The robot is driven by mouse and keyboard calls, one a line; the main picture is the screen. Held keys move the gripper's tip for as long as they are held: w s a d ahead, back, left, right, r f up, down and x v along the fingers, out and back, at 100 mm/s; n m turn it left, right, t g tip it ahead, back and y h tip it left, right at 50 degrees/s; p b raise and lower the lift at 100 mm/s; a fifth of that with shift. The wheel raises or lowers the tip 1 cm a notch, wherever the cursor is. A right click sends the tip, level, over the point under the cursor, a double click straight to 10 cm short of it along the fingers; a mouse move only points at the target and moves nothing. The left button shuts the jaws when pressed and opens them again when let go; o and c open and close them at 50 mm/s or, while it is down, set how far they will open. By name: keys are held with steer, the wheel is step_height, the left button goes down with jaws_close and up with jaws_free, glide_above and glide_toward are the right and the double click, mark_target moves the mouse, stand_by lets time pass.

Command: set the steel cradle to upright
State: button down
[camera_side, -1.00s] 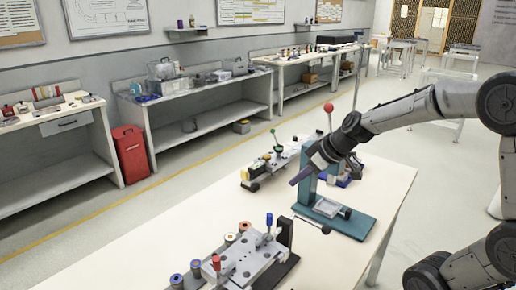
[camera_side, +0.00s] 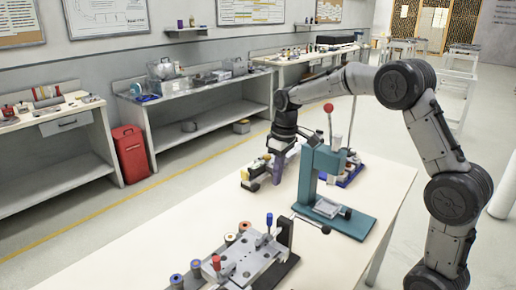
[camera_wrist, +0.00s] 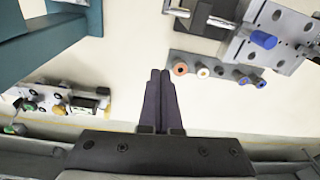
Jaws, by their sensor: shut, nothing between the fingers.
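A steel plate fixture with red and blue knobs lies nearly flat on a dark base at the front of the bench; I take it for the steel cradle (camera_side: 245,262), but cannot be sure. It also shows at the upper right of the wrist view (camera_wrist: 283,40). My gripper (camera_side: 278,178) points down over the bench, behind the plate and left of the teal press. Its two purple fingers (camera_wrist: 160,75) are closed together and empty, apart from the plate. The cradle's pivot cannot be made out.
Several coloured rollers (camera_side: 197,268) line the plate's left side. Bare bench (camera_side: 150,235) lies left of centre.

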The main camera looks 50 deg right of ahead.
steer(key=w+f+g, duration=0.3)
steer(key=w, duration=0.3)
step_height(320, 180, up, 9)
steer(key=w, duration=0.1)
steer(key=s+a+r+t, duration=0.2)
steer(key=s+a+r, duration=0.1)
steer(key=s+r, duration=0.3)
steer(key=s+a+r+t, duration=0.1)
steer(key=s+a+r, duration=0.25)
steer(key=r, duration=0.45)
steer(key=s+a+f+t, duration=0.1)
steer(key=s+a+t, duration=0.1)
steer(key=s, duration=0.7)
steer(key=s+a+f+t, duration=0.1)
steer(key=s+f, duration=0.1)
steer(key=s, duration=0.7)
steer(key=s+f+m+t, duration=0.1)
steer(key=s+f, duration=0.5)
steer(key=f, duration=0.4)
steer(key=shift+a+f+t, duration=0.25)
steer(key=shift+a+t, duration=0.05)
steer(key=shift+a, duration=0.1)
